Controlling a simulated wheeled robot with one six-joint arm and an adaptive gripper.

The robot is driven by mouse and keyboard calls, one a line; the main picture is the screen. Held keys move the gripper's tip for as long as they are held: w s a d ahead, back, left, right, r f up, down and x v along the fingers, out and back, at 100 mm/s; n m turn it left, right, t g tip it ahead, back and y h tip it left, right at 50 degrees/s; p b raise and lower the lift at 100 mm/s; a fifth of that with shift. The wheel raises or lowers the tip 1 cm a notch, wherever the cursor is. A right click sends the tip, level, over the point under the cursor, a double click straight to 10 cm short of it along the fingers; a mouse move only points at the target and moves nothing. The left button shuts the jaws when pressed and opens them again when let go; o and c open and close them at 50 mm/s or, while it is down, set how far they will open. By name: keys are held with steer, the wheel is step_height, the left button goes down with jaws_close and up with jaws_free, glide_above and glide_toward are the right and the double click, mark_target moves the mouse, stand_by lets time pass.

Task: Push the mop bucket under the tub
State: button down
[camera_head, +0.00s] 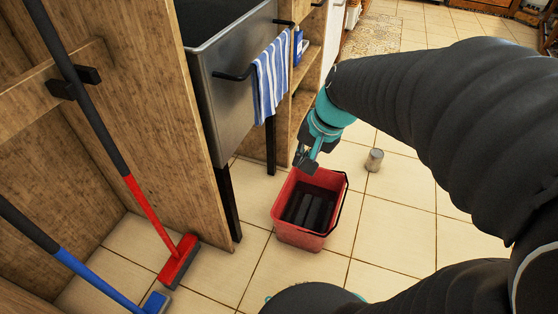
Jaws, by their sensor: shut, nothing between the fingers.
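A red mop bucket (296,234) stands upright on the tiled floor, in front of the tub and a little right of its front leg. It has a dark inside and a dark handle along its right rim. The grey metal tub (232,108) stands on black legs against the wooden shelving, with open floor visible below it. My gripper (304,167) is shut and empty, over the bucket's far rim. I cannot tell whether it touches the rim.
A blue striped towel (271,78) hangs on the tub's rail. A small grey can (374,160) stands on the floor right of the bucket. A red broom (179,260) and a blue broom (155,302) lean at the left. Floor right of the bucket is mostly clear.

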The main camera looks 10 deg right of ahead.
steer(key=w+d+f+m+y, duration=0.2)
steer(key=w+d+f+m, duration=0.25)
steer(key=w+f, duration=0.35)
steer(key=m+t+y+b, duration=0.1)
steer(key=m+t+y, duration=0.15)
steer(key=m, duration=1.25)
glide_above(287, 205)
steer(key=s+d, duration=1)
steer(key=d, duration=0.3)
step_height(287, 205, down, 32)
steer(key=shift+g, duration=0.25)
steer(key=x, duration=0.9)
steer(key=b+x, duration=0.1)
steer(key=x, duration=0.9)
steer(key=shift+w+a+f, duration=0.1)
steer(key=shift+w, duration=0.25)
